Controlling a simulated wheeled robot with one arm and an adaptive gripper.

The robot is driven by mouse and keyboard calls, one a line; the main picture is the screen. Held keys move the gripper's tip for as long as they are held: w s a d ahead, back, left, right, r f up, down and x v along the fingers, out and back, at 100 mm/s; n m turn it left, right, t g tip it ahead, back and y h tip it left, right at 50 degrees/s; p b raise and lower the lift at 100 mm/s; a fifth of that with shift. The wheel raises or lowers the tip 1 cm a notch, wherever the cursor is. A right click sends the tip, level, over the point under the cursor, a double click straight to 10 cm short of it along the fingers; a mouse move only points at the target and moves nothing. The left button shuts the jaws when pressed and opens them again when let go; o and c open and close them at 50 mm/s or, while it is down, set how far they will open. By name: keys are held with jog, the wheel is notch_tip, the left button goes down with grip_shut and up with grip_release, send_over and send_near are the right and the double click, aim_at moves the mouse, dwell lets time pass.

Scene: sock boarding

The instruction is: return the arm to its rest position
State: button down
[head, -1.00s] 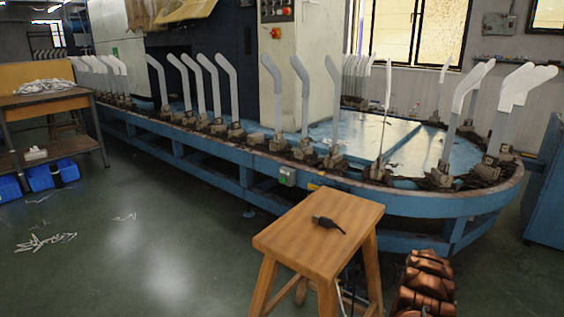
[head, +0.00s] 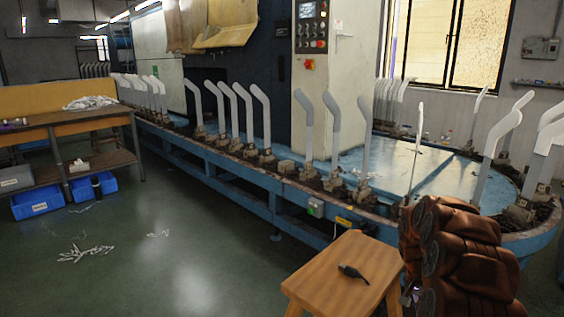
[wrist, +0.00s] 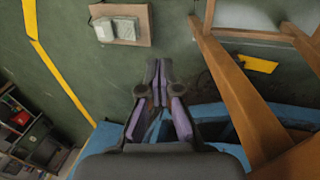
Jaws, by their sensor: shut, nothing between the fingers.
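My gripper (wrist: 158,66) shows in the wrist view with its two dark, purple-lined fingers together and nothing between them. It points over the dark green floor (wrist: 80,50). My brown arm rises at the lower right of the head view, in front of the oval machine's near edge and just right of the wooden stool (head: 338,272). The gripper itself cannot be made out in the head view. In the wrist view, the wooden legs (wrist: 240,100) of a piece of furniture stand to the right of the gripper, apart from it.
A blue oval machine (head: 400,165) carries several upright grey and white sock forms (head: 328,125). A dark cable plug (head: 352,273) lies on the stool. A wooden bench (head: 75,116) with blue bins (head: 38,202) stands left. White scraps (head: 85,253) lie on otherwise open floor.

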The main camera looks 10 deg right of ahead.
jog(key=s+a+r+n+y+p, duration=0.1)
jog(key=s+a+r+n+p, duration=0.15)
jog(key=a+r, duration=0.45)
jog(key=s+a+r+n+p, duration=0.1)
jog(key=s+a+r+p, duration=0.3)
jog(key=r, duration=0.5)
jog(key=s+a+r+n+p, duration=0.2)
jog(key=s+a+r+p, duration=0.2)
jog(key=s+r, duration=0.3)
jog(key=s+a+r+n+y+p, duration=0.1)
jog(key=s+a+r+p, duration=0.4)
jog(key=s, duration=0.7)
jog(key=s+a+r+n+p, duration=0.3)
jog(key=s+a+r+p, duration=0.1)
jog(key=s+a+r, duration=0.4)
jog(key=shift+s+r, duration=0.6)
jog(key=shift+s, duration=0.35)
jog(key=shift+a+n, duration=0.1)
jog(key=shift+n, duration=0.15)
